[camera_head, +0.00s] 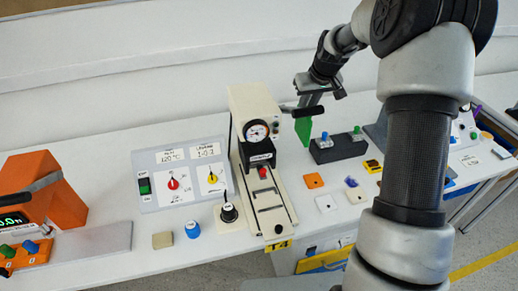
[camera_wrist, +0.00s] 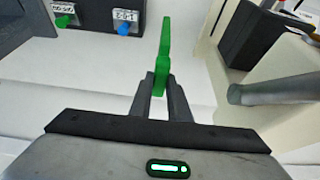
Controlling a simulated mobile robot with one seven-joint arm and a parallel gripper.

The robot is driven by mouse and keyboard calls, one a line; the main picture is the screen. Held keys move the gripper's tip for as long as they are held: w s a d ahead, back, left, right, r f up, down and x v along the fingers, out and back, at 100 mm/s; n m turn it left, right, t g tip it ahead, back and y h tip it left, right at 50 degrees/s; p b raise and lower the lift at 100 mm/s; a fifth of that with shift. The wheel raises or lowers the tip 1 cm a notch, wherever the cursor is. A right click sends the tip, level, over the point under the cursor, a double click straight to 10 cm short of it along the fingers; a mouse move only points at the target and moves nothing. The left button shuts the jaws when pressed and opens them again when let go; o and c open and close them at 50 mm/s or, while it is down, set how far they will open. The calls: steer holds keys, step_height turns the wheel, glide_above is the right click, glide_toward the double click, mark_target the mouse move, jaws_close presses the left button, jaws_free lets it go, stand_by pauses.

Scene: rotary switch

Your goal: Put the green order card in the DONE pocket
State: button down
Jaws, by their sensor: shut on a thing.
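My gripper (camera_head: 308,103) is shut on the green order card (camera_head: 303,131) and holds it above the back of the table, just right of the cream press. In the wrist view the card (camera_wrist: 165,42) stands up edge-on between the two fingertips (camera_wrist: 160,85). Its writing cannot be read. I cannot make out a pocket marked DONE in either view.
The cream press (camera_head: 247,100) with a gauge and a dark lever stands close on the left. A dark block (camera_head: 338,148) with a green and a blue knob stands to the right. A control panel (camera_head: 180,174) and an orange machine (camera_head: 45,190) are farther left.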

mark_target(304, 129)
step_height(304, 129, down, 9)
steer(key=shift+f, duration=0.15)
stand_by(0.4)
steer(key=shift+f, duration=0.2)
steer(key=c, duration=1.7)
jaws_free()
steer(key=shift+o, duration=0.2)
